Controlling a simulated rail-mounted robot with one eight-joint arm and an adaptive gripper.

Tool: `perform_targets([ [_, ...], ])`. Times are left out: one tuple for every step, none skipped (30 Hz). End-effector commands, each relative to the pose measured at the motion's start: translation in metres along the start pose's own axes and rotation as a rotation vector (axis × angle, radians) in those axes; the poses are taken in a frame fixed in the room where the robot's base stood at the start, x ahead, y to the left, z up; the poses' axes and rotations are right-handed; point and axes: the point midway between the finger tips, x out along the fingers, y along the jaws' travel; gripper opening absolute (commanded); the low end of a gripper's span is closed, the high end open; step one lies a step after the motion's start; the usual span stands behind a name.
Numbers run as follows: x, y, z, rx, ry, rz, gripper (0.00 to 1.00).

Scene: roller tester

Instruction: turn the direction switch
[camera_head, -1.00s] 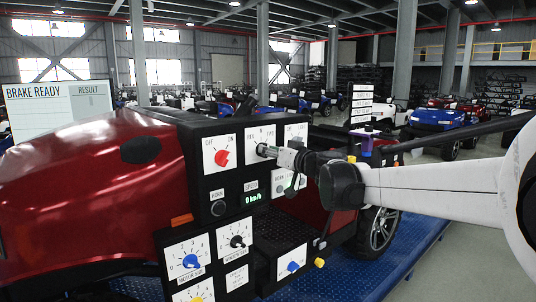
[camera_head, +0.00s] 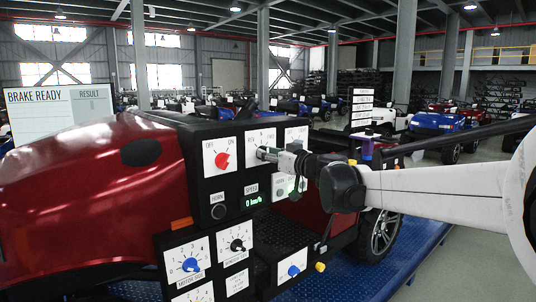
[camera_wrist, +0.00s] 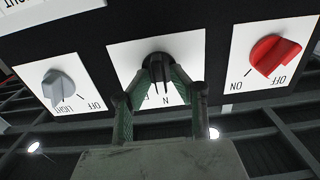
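The direction switch (camera_wrist: 157,61) is a dark knob on a white plate (camera_wrist: 198,49), between two other switches on a black panel. Letters beside it, including an N, are partly hidden by the fingers. My gripper (camera_wrist: 159,72) has its fingers drawn together on both sides of the knob, with the tips appearing to touch it. The knob's exact angle is hard to tell. In the head view my gripper (camera_head: 264,154) reaches the upper middle plate (camera_head: 262,137) from the right and hides the knob.
A red OFF/ON switch (camera_head: 222,160) sits close to the left of the gripper; it also shows in the wrist view (camera_wrist: 273,55). A grey light switch (camera_wrist: 62,88) is on the other side. Below are a horn button (camera_head: 218,211), a 0 km/h display (camera_head: 256,202) and more knobs.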

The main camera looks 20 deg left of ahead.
Motion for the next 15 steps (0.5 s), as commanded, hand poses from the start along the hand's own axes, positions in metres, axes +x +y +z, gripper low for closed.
perform_targets([
  [0.0, 0.0, 0.0, 0.0, 0.0, 0.0, 0.3],
  [0.0, 0.0, 0.0, 0.0, 0.0, 0.0, 0.3],
  [0.0, 0.0, 0.0, 0.0, 0.0, 0.0, 0.3],
  [0.0, 0.0, 0.0, 0.0, 0.0, 0.0, 0.3],
  [0.0, 0.0, 0.0, 0.0, 0.0, 0.0, 0.3],
  [0.0, 0.0, 0.0, 0.0, 0.0, 0.0, 0.3],
  [0.0, 0.0, 0.0, 0.0, 0.0, 0.0, 0.3],
  [0.0, 0.0, 0.0, 0.0, 0.0, 0.0, 0.3],
  [-0.001, 0.0, 0.0, 0.0, 0.0, 0.0, 0.3],
  [-0.002, 0.0, 0.0, 0.0, 0.0, 0.0, 0.3],
  [-0.004, 0.0, 0.0, 0.0, 0.0, 0.0, 0.3],
  [-0.007, 0.0, 0.0, 0.0, 0.0, 0.0, 0.3],
  [-0.01, 0.0, 0.0, 0.0, 0.0, 0.001, 0.3],
  [-0.014, 0.001, 0.0, 0.0, 0.0, 0.001, 0.3],
  [-0.019, 0.001, 0.0, 0.0, 0.0, 0.002, 0.3],
])
